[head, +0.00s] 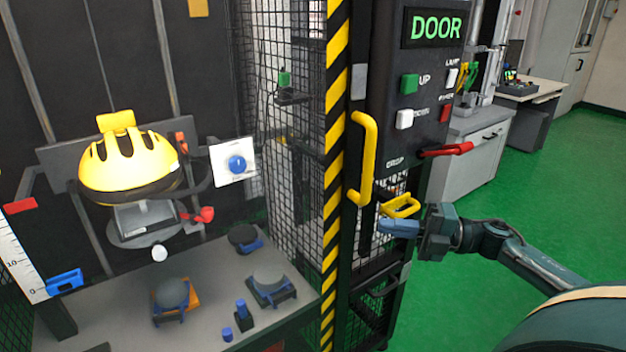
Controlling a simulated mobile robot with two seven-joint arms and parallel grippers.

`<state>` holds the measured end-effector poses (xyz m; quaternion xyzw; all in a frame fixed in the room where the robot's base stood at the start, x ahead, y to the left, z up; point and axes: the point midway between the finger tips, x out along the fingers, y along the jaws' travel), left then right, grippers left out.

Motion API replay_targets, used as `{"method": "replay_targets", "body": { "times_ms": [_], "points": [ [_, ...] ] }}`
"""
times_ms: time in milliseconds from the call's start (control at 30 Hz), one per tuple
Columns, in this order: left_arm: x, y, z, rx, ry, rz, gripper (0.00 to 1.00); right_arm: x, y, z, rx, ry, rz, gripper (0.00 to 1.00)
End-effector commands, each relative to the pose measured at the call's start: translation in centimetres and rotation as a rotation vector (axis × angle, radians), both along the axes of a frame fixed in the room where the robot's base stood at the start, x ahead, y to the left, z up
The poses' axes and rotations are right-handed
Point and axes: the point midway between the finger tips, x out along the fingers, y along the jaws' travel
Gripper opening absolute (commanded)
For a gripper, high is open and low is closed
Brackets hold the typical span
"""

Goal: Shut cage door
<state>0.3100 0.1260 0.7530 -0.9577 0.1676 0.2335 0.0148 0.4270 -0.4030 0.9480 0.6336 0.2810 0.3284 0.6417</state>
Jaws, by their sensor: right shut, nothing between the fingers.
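The cage's front is open on the left: no mesh stands before the yellow helmet (128,165). A black mesh panel (300,190) stands beside it, seen at a slant. A yellow-and-black striped edge (335,130) runs down its right side. A vertical yellow handle (368,150) sits right of the stripes, and a smaller yellow handle (400,206) is lower down. I cannot tell which part is the door leaf. My right gripper (386,227) is shut and empty, pointing left just below the lower yellow handle; whether it touches is unclear. My left gripper is out of view.
A dark control panel (395,85) with a lit DOOR sign (436,27), buttons and a red lever (446,150) rises above my right gripper. Weights and small blue parts lie on the cage's grey base (205,280). Green floor (540,200) is free to the right.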

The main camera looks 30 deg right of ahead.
Motion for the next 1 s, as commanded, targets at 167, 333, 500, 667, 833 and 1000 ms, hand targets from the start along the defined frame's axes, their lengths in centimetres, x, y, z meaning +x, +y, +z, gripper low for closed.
{"method": "replay_targets", "body": {
  "times_ms": [167,333,500,667,833,1000],
  "points": [
    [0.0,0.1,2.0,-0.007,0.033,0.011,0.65,-3.0,2.8,3.7,-0.009,0.040,-0.060,0.00],
    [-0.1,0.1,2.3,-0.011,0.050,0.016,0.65,-4.3,4.3,5.2,-0.014,0.061,-0.091,0.00],
    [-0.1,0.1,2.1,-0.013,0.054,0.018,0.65,-4.3,5.1,5.4,-0.014,0.065,-0.099,0.00],
    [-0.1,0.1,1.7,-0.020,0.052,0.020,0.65,-2.8,6.6,5.3,-0.017,0.062,-0.095,0.00],
    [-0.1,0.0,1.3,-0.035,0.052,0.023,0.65,-0.7,8.7,5.3,-0.017,0.060,-0.096,0.00],
    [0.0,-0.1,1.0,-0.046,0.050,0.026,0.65,0.9,10.3,5.3,-0.016,0.061,-0.096,0.00]
  ]
}}
